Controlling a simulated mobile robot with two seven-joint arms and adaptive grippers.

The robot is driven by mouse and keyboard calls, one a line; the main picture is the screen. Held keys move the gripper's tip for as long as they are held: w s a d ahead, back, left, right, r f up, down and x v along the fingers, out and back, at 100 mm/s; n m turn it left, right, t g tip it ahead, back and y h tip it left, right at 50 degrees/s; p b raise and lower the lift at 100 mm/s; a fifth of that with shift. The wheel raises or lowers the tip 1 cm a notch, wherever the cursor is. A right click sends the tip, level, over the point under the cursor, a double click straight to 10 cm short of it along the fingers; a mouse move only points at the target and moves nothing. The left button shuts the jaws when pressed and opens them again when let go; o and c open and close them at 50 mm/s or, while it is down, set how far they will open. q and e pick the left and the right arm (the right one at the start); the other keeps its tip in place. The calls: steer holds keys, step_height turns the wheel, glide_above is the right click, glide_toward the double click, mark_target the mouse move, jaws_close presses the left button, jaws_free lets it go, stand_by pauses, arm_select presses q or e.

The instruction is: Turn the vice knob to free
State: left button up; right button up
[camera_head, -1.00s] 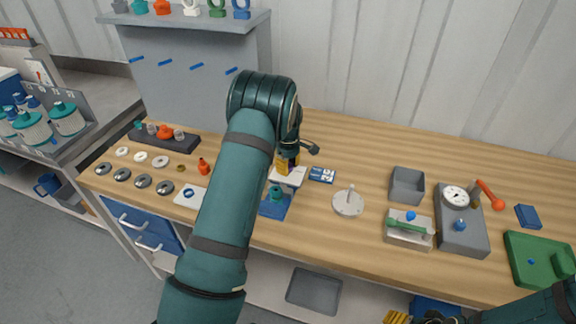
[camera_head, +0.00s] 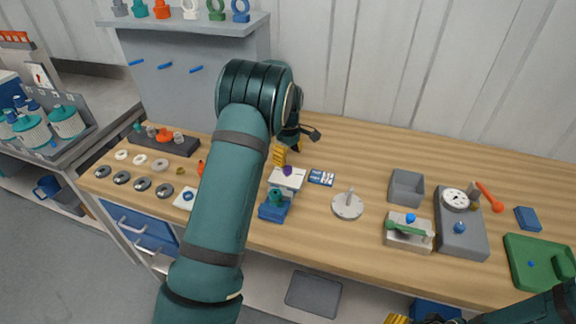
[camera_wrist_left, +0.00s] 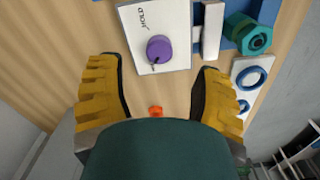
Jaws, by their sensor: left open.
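The vice (camera_head: 274,208) is a blue and teal body with a white plate (camera_head: 290,181) on top, on the wooden bench. The purple vice knob (camera_head: 287,171) sits on that plate. In the left wrist view the knob (camera_wrist_left: 159,47) has a dark pointer mark at its lower edge, and the word HOLD is printed on the plate (camera_wrist_left: 175,18) above it. My left gripper (camera_head: 281,155) is open and empty just behind the knob, apart from it; its yellow fingers spread to either side in the wrist view. My right gripper (camera_head: 398,318) shows only partly at the bottom edge.
A teal hex part (camera_wrist_left: 255,40) is beside the plate. A blue-white card (camera_head: 321,177), a round base with a peg (camera_head: 348,204), a grey open box (camera_head: 406,188) and a gauge block (camera_head: 461,225) stand to the right. Washers (camera_head: 143,184) lie left of my arm.

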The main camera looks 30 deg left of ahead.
mark_target(288, 168)
arm_select(q)
step_height(288, 168, up, 6)
steer(key=shift+f, duration=0.1)
stand_by(0.7)
